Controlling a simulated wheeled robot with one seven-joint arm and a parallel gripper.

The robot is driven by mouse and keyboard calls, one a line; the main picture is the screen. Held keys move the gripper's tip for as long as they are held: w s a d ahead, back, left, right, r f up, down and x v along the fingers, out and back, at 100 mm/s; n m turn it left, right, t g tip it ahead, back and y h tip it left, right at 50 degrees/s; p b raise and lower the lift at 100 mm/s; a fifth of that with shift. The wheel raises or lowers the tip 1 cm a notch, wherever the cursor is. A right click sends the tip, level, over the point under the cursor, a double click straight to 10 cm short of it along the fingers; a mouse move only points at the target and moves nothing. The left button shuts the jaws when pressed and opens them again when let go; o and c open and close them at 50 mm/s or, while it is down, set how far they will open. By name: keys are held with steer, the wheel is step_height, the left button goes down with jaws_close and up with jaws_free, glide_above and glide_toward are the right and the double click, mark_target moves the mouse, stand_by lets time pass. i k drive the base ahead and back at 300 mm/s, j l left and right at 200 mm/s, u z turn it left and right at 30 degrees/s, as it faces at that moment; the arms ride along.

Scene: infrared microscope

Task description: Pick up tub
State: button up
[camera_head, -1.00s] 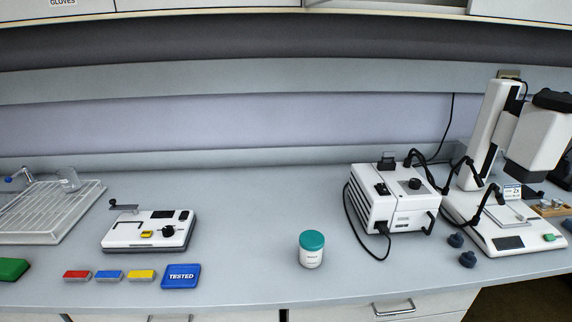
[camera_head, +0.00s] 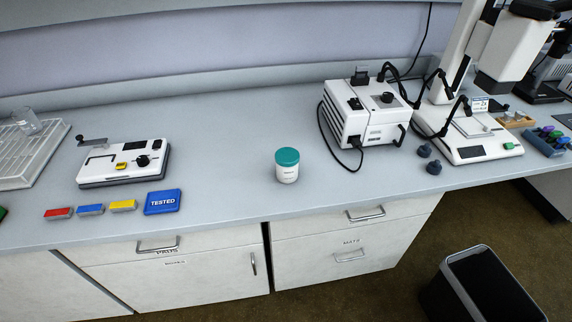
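The tub (camera_head: 287,166) is a small white jar with a teal lid and a label on its front. It stands upright on the light grey bench, near the front edge, in the middle of the head view. Nothing touches it or hides it. My gripper is not in the head view.
A white box with cables (camera_head: 362,112) stands right of the tub, with a microscope (camera_head: 468,130) beyond. Small dark knobs (camera_head: 429,159) lie between. Left are a white device (camera_head: 124,162) and blue TESTED tray (camera_head: 163,202). A bin (camera_head: 482,285) stands on the floor. Bench around the tub is clear.

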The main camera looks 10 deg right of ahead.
mark_target(287, 158)
steer(key=i+l+u, duration=0.1)
steer(key=i+l, duration=0.65)
steer(key=l, duration=0.1)
